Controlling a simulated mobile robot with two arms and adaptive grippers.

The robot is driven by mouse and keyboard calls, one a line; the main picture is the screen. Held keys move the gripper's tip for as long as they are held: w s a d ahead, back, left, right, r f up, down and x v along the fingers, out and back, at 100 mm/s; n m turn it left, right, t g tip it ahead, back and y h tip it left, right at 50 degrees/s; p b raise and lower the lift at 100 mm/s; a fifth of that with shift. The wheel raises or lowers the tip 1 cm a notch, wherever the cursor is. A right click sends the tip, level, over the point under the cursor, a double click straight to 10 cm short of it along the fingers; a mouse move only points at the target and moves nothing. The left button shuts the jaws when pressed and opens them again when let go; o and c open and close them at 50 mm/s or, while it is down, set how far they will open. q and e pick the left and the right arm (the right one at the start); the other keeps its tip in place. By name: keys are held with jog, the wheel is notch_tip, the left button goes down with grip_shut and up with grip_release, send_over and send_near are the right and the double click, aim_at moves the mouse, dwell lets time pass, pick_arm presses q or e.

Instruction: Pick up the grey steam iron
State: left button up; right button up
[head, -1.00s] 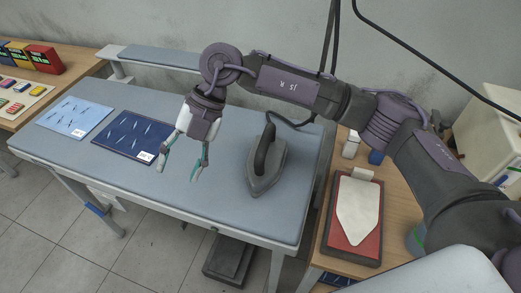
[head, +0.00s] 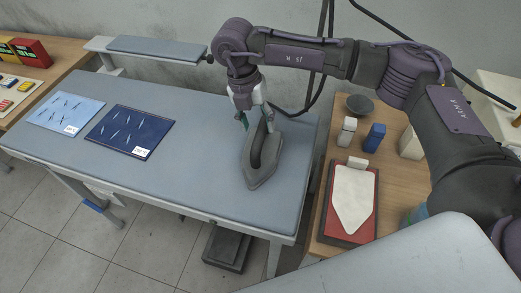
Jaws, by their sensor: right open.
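The grey steam iron (head: 266,172) lies flat on the blue-grey ironing table (head: 190,175), near its right end. Its dark handle runs along the top and its tip points toward the table's front edge. A dark cord rises from its back. My right gripper (head: 255,120) points down at the back end of the iron, with its fingers open. The fingertips are partly hidden behind the handle, so I cannot tell whether they touch the iron. My left gripper is not in view.
A wooden side table at right holds a red rest with a white iron-shaped plate (head: 354,198), a blue bottle (head: 374,138) and a dark bowl (head: 359,105). The table's middle is clear.

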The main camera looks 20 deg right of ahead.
aim_at(259, 132)
jog(key=shift+s+f+p, duration=0.1)
jog(key=shift+f+p, duration=0.3)
jog(key=f, duration=0.1)
jog(key=f+p, duration=0.1)
jog(key=f, duration=0.1)
jog(key=shift+s+d+f, duration=0.15)
jog(key=shift+d+f, duration=0.1)
jog(key=shift+d, duration=0.05)
jog(key=shift+f, duration=0.35)
grip_shut()
jog(key=shift+r, duration=0.25)
jog(key=shift+w, duration=0.2)
